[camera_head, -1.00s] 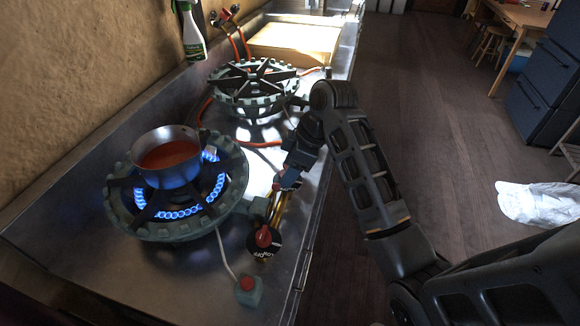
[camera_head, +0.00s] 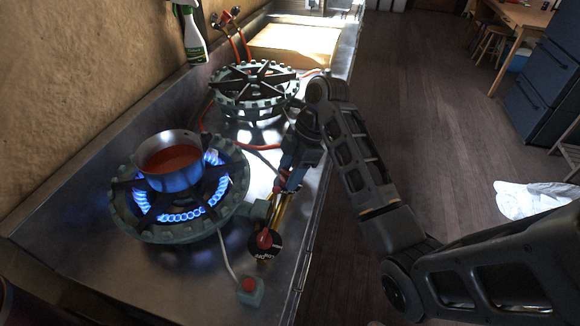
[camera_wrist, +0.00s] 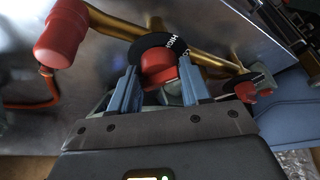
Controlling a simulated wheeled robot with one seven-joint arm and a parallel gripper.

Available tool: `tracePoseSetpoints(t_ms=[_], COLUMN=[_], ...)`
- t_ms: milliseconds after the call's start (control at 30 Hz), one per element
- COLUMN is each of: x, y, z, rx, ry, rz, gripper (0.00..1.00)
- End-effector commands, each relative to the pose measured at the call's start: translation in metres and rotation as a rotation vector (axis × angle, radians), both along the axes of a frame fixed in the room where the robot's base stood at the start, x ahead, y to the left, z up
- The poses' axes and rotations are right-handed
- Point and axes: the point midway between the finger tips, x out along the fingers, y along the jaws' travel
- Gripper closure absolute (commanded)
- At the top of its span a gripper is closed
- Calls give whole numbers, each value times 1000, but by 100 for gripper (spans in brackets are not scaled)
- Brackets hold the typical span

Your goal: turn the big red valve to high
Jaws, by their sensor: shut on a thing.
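The big red valve knob (camera_wrist: 158,62) sits on a black dial (camera_wrist: 176,46) marked HIGH, on a brass pipe. In the wrist view, my gripper (camera_wrist: 160,78) is shut on this knob, with a blue finger on each side. In the head view, my gripper (camera_head: 287,182) is low beside the near burner (camera_head: 165,228), and mostly hides the knob and its dial. The near burner has a tall blue flame under a metal pot (camera_head: 181,143) of red-orange liquid.
A second red knob on a black dial (camera_head: 265,247) stands just nearer along the pipe. A small green box with a red button (camera_head: 249,290) lies near the counter edge. An unlit burner (camera_head: 253,92), orange hoses and a spray bottle (camera_head: 191,35) are farther back.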

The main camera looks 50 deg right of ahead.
Motion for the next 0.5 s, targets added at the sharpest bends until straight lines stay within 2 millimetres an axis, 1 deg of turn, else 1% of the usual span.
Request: tracePoseSetpoints(t_ms=[33,300,500], x=[2,4,5], y=[-3,-4,-3], z=[5,6,6], rx=[-4,-6,-6], ry=[-5,-7,-7], rz=[36,274,409], gripper=[83,84,85])
